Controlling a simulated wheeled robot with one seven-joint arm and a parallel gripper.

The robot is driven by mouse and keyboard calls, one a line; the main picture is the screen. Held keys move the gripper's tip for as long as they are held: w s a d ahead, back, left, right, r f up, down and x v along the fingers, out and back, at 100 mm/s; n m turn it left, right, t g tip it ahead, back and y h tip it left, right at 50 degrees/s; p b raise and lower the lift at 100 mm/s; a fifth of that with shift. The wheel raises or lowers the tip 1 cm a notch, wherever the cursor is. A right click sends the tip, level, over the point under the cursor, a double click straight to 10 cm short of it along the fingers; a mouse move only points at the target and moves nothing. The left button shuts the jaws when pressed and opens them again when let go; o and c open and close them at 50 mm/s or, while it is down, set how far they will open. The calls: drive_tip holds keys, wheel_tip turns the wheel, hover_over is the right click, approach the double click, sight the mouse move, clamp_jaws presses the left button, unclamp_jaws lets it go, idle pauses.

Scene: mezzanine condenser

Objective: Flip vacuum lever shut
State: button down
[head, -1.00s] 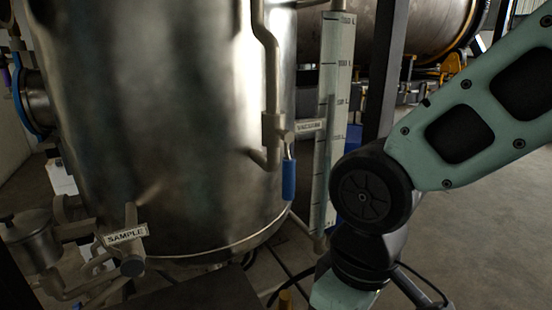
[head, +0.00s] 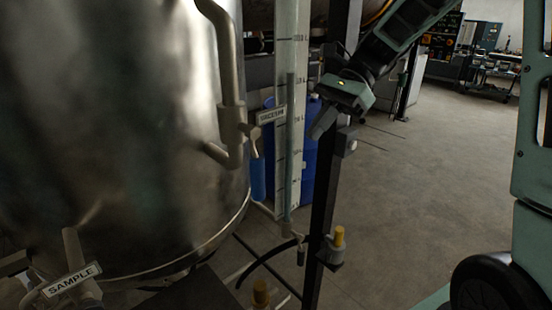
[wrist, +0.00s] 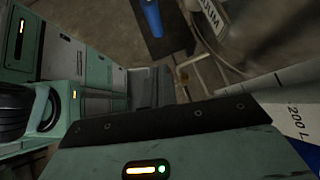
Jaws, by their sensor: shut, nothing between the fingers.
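The vacuum valve (head: 234,136) sits on a vertical pipe at the side of the steel tank, in the head view. Its tag (head: 271,115) sticks out to the right; part of the tag shows in the wrist view (wrist: 211,17). The blue lever handle (head: 258,178) hangs down below the valve. In the wrist view the blue handle (wrist: 152,17) is at the top edge, apart from my gripper. My gripper (head: 322,124) is shut and empty, to the right of the valve and tag in the head picture. Its distance in depth is unclear.
A graduated sight gauge (head: 288,150) stands right behind the valve. A dark post (head: 324,210) with a yellow-capped fitting (head: 338,240) stands right of it. A blue drum (head: 309,160) is behind. A sample valve tag (head: 73,280) is lower left. Floor at right is open.

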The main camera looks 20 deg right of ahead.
sight(256, 165)
drive_tip(key=s+a+f+p, duration=0.1)
drive_tip(key=a+f+p, duration=0.2)
drive_tip(key=a, duration=0.6)
drive_tip(key=shift+a+f, duration=0.2)
drive_tip(key=shift+f, duration=1.05)
drive_tip(key=shift+a+f, duration=0.1)
